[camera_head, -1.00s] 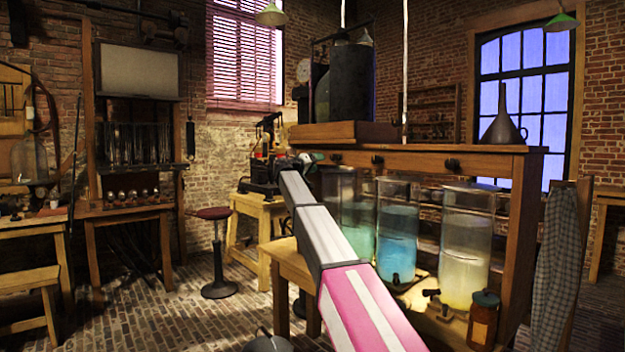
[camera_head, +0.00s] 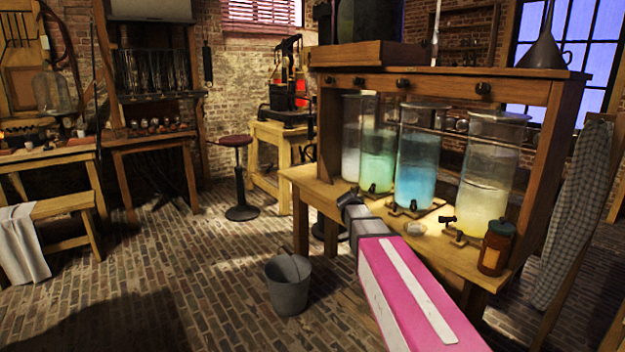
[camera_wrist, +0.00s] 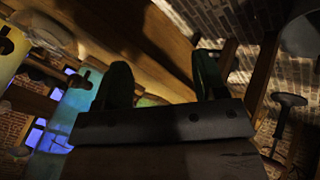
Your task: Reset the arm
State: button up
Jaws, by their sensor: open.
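My gripper shows in the wrist view (camera_wrist: 163,85) with its two dark green fingers spread apart. Nothing shows between the fingers. In the head view my pink and grey arm reaches up from the lower right toward the front of the bench; the gripper itself does not show clearly there. The wrist view is tilted, with the wooden bench, part of a blue jar (camera_wrist: 68,115) at the left and the brick floor at the right.
Several glass jars, including a blue one (camera_head: 416,165) and a yellow one (camera_head: 487,185), stand on the wooden bench (camera_head: 318,190). A brown bottle (camera_head: 494,252) stands at the bench's right. A grey bucket (camera_head: 288,288) and a stool (camera_head: 239,180) stand on the otherwise open brick floor.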

jog(key=s+f+g+y, duration=0.1)
jog(key=s+f+y, duration=0.1)
jog(key=s+f, duration=0.3)
jog(key=s+a+f+g+y, duration=0.1)
jog(key=s+f, duration=0.4)
jog(key=s, duration=0.6)
jog(key=s+a+f+g+y, duration=0.1)
jog(key=s+f+g+y, duration=0.1)
jog(key=s+f, duration=0.3)
jog(key=s+y, duration=0.1)
jog(key=s, duration=0.3)
